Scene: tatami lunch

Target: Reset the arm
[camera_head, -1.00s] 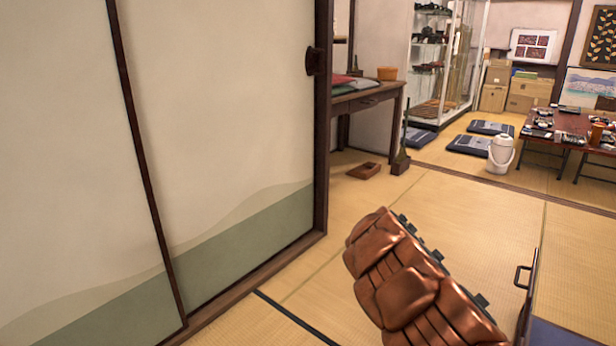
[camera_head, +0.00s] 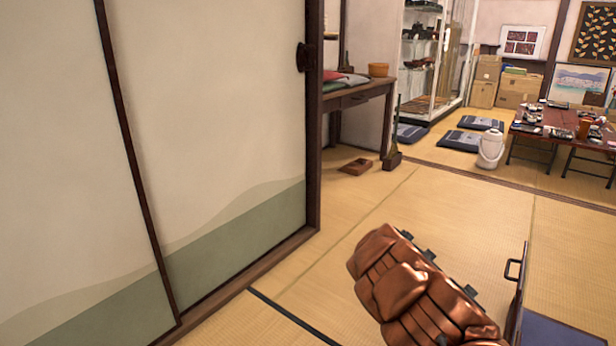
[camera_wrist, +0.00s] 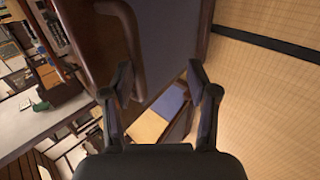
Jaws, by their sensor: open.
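My gripper (camera_wrist: 165,92) is open in the wrist view, with its two dark fingers apart and nothing held between them. Past the fingers is a dark brown panel with a curved handle (camera_wrist: 130,45). In the head view my gripper is out of sight. A dark panel with a handle (camera_head: 513,270) stands at the lower right there, partly cut off by the picture edge.
A sliding door (camera_head: 220,130) fills the left. A wooden desk (camera_head: 352,97) stands behind it. A low table (camera_head: 560,140), a white pot (camera_head: 491,148) and dark cushions (camera_head: 460,140) are at the far right. The tatami floor (camera_head: 450,215) in the middle is clear.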

